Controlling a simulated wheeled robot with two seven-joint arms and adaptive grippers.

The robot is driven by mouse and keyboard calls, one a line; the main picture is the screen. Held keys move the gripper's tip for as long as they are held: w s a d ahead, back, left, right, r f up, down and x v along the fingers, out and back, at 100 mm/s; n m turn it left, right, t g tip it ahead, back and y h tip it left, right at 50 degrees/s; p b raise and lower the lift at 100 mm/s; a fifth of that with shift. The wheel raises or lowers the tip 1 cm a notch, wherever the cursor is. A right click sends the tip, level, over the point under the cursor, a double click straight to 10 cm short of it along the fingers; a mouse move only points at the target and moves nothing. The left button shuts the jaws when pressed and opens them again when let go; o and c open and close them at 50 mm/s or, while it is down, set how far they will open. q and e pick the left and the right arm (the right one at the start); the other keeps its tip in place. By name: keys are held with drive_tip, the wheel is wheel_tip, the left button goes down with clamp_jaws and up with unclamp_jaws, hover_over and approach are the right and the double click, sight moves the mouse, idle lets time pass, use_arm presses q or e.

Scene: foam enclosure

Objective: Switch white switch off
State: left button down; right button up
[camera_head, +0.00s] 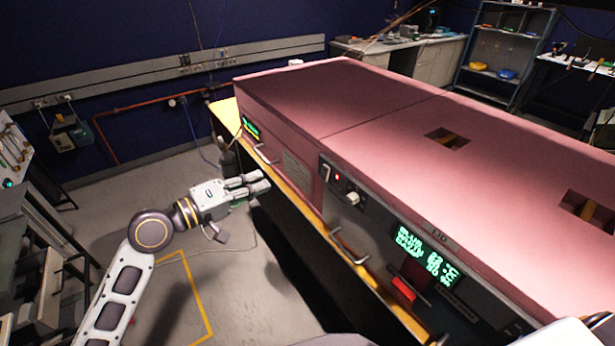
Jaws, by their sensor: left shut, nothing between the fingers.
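A small white switch (353,198) sits on a dark control panel on the front face of the pink foam enclosure (340,105). It is too small to tell its position. A small red light (338,178) glows just above and left of it. My left gripper (262,181) is shut and empty, left of the panel. Its fingers point right, toward the enclosure front, and appear apart from the switch.
A green display (426,255) and metal handles (349,246) lie along the enclosure front, right of and below the panel. A yellow ledge (298,203) runs along its lower front edge. The floor (240,285) below my left arm is mostly clear.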

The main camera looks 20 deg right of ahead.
use_arm(q)
drive_tip(key=s+n+g, duration=0.1)
drive_tip(key=s+f+n, duration=0.1)
drive_tip(key=n, duration=0.1)
drive_tip(key=shift+s+d+f+g, duration=0.15)
drive_tip(key=shift+d+g, duration=0.25)
use_arm(e)
drive_tip(key=shift+a, duration=0.4)
use_arm(q)
drive_tip(key=shift+d, duration=0.15)
use_arm(e)
drive_tip(key=shift+d, duration=0.1)
use_arm(q)
drive_tip(key=p, duration=0.3)
approach(325, 173)
drive_tip(key=w+d+f, duration=0.3)
drive_tip(key=w+d, duration=0.1)
drive_tip(key=d, duration=0.2)
drive_tip(key=shift+a+r, duration=0.1)
drive_tip(key=shift+r, duration=0.1)
use_arm(e)
wheel_tip(325, 173, up, 3)
drive_tip(key=shift+r, duration=0.1)
use_arm(q)
drive_tip(key=shift+f, duration=0.1)
use_arm(e)
drive_tip(key=shift+d, duration=0.1)
